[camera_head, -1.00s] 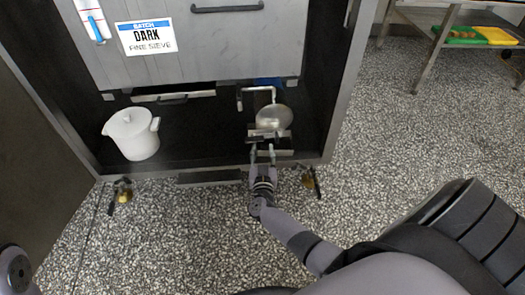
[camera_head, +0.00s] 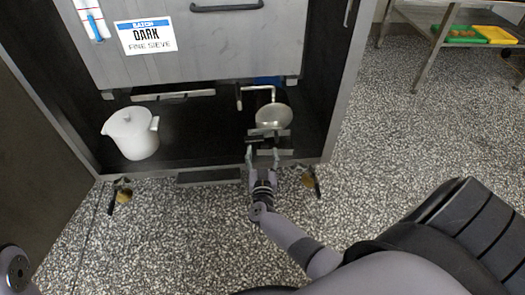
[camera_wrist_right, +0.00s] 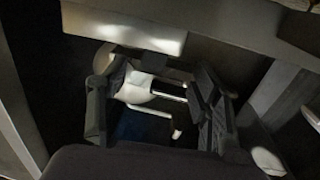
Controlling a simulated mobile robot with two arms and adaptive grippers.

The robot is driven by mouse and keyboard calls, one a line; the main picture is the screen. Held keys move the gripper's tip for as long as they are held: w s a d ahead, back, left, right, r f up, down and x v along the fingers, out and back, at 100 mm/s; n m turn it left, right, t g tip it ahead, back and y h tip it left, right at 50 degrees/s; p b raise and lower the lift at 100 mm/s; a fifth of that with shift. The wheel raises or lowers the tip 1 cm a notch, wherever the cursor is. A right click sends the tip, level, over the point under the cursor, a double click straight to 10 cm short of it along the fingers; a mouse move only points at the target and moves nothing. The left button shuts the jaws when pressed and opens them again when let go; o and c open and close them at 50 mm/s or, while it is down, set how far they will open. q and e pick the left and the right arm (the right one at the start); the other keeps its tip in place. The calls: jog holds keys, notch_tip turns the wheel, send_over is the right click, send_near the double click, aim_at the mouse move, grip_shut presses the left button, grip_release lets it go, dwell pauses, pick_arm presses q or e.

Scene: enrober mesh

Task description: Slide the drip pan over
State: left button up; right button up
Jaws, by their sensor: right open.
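A round metal pan (camera_head: 273,117) sits low in the open cabinet, under a bent metal pipe (camera_head: 258,90); I take it for the drip pan. Short metal bars (camera_head: 272,152) show in front of it at the cabinet's front edge. My right gripper (camera_head: 263,156) is open at that edge, its fingers spread on either side of the bars' near end. In the right wrist view the open gripper (camera_wrist_right: 155,108) has pale bars and a curved metal edge between its fingers. Whether the fingers touch anything is unclear. My left gripper is not in view.
A white lidded pot (camera_head: 132,133) stands left on the dark cabinet floor (camera_head: 195,150). Caster wheels (camera_head: 311,180) sit under the cabinet's front. The speckled floor (camera_head: 420,120) to the right is clear up to a metal table (camera_head: 437,42).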

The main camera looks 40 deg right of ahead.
jog(key=v, duration=0.5)
jog(key=shift+s+a, duration=0.2)
jog(key=shift+s, duration=0.1)
